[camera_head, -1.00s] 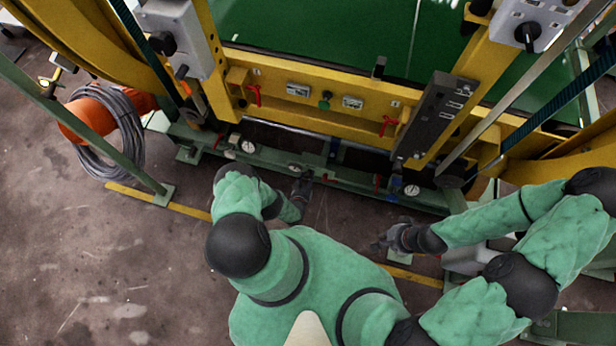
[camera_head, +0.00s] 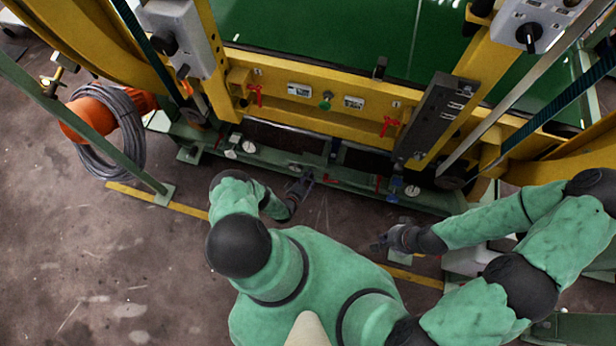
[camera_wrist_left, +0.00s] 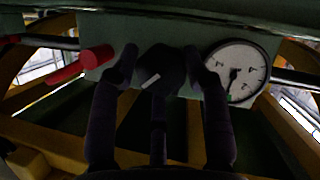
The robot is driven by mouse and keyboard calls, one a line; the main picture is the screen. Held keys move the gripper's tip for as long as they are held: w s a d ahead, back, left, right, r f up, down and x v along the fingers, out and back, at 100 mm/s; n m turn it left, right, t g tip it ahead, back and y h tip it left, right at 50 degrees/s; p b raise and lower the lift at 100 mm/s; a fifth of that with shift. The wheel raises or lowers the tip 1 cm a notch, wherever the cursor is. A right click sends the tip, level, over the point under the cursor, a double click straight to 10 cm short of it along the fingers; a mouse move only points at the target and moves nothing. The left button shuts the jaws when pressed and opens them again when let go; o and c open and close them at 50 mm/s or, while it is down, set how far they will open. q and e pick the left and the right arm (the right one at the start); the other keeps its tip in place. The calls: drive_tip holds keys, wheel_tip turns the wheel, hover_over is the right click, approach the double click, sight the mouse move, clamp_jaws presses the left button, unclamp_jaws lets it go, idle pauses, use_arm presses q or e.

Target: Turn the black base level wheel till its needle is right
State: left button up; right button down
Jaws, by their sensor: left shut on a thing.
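The black base level wheel (camera_wrist_left: 160,70) shows in the left wrist view as a dark knob with a white mark, on a green beam. My left gripper (camera_head: 303,184) is at the green base beam in the head view. In the left wrist view its fingers (camera_wrist_left: 161,68) are shut on the wheel, one on each side. A round white gauge (camera_wrist_left: 238,68) sits just right of the wheel. Its dark needle points nearly straight down, close to a small green mark at the lower rim. My right gripper (camera_head: 380,243) hangs over the floor, away from the beam; its jaws are too small to judge.
A red handle (camera_wrist_left: 82,67) sticks out left of the wheel. Other white gauges (camera_head: 248,147) and red handles line the beam. A yellow crossbeam (camera_head: 300,92) with red valves (camera_head: 389,125) stands behind. An orange drum with grey cable (camera_head: 108,125) is at left. The floor in front is open.

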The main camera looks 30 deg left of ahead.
use_arm(q)
drive_tip(key=shift+s+f+n+h, duration=0.25)
drive_tip(key=shift+f+n+h, duration=0.15)
drive_tip(key=shift+n, duration=0.5)
drive_tip(key=o, duration=1.1)
drive_tip(key=shift+r, duration=0.1)
drive_tip(key=v, duration=1.2)
